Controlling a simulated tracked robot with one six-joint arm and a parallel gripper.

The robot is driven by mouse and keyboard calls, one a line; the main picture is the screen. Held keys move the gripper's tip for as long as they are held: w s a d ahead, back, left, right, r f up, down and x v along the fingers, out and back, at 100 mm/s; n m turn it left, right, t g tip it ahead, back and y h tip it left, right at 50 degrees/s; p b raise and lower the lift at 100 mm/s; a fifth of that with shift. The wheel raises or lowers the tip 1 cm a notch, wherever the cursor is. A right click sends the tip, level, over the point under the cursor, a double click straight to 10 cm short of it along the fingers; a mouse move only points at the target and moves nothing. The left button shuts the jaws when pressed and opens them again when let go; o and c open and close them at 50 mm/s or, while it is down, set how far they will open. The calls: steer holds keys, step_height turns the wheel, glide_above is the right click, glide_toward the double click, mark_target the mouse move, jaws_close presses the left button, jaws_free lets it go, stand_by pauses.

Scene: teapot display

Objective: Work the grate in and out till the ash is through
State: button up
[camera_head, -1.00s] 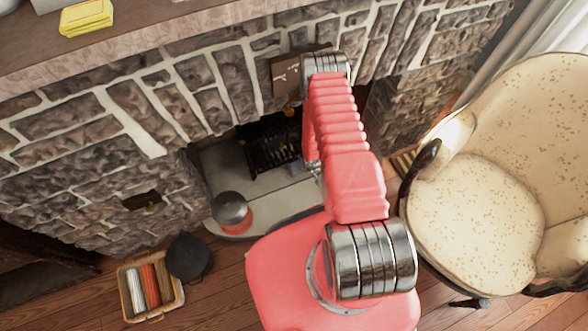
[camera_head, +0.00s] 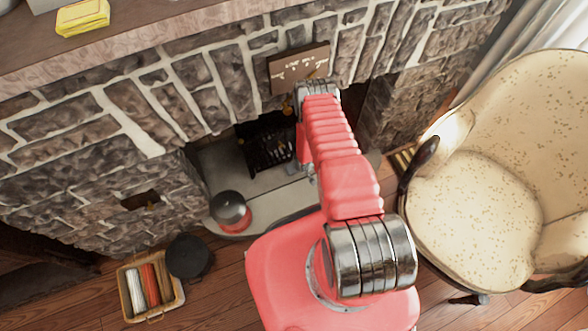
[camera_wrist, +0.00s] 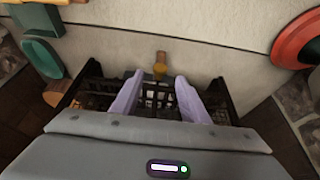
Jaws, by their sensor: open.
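The black grate (camera_head: 268,146) sits in the fireplace opening, partly hidden behind my arm. In the wrist view, black barred ironwork of the grate (camera_wrist: 88,85) shows below and to both sides of my fingers. My gripper (camera_wrist: 155,84) is open, its two pale lavender fingers apart with nothing gripped. A small brass knob with a wooden end (camera_wrist: 160,66) shows just beyond the fingertips, roughly between them. I cannot tell whether the fingers touch the ironwork. No ash can be made out.
A domed grey pot with a red base (camera_head: 230,210) stands on the pale hearth (camera_head: 212,160). A basket of rolls (camera_head: 132,312) and a black round pot (camera_head: 188,257) stand on the floor at left. A cream armchair (camera_head: 475,205) fills the right. A plaque (camera_head: 290,70) hangs above the opening.

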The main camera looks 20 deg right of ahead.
steer(key=shift+x, duration=2.95)
steer(key=shift+r, duration=0.1)
jaws_close()
